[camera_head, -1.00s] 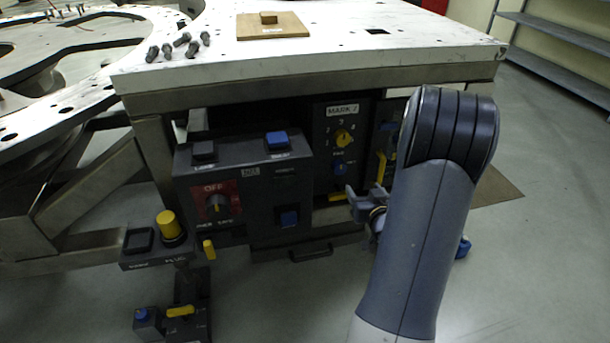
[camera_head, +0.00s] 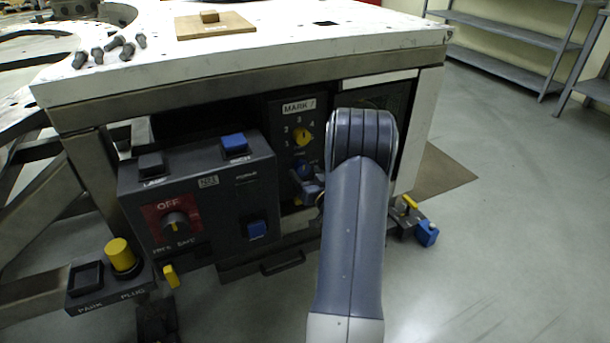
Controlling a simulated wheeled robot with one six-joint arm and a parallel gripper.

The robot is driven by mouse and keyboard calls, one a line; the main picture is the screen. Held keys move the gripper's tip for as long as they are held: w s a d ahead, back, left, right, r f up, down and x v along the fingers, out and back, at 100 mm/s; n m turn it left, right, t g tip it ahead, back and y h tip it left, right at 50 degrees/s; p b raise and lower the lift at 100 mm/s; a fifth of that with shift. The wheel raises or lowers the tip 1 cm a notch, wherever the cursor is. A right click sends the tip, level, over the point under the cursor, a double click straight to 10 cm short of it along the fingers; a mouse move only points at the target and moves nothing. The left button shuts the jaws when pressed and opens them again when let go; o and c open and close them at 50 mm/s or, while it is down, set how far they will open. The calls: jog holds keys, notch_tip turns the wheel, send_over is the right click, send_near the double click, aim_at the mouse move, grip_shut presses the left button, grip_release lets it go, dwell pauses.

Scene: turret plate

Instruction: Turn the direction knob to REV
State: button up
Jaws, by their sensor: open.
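The MARK panel (camera_head: 282,125) under the white table edge carries a yellow pointer knob (camera_head: 304,137) with numbers around it. My gripper (camera_head: 312,189) is open, just below and in front of the blue knob. My arm hides most of the gripper and the panel's right side. I cannot tell whether the jaws touch the knob.
Left of the panel, a dark box (camera_head: 210,185) juts out with a knob (camera_head: 175,222) on a red OFF plate and blue buttons. A yellow plug (camera_head: 121,254) stands lower left. A blue-and-yellow fitting (camera_head: 427,233) sits right of my arm.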

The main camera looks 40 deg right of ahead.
jog(key=shift+w+d, duration=0.15)
jog(key=shift+w, duration=0.55)
jog(key=shift+c, duration=0.5)
jog(key=c, duration=0.9)
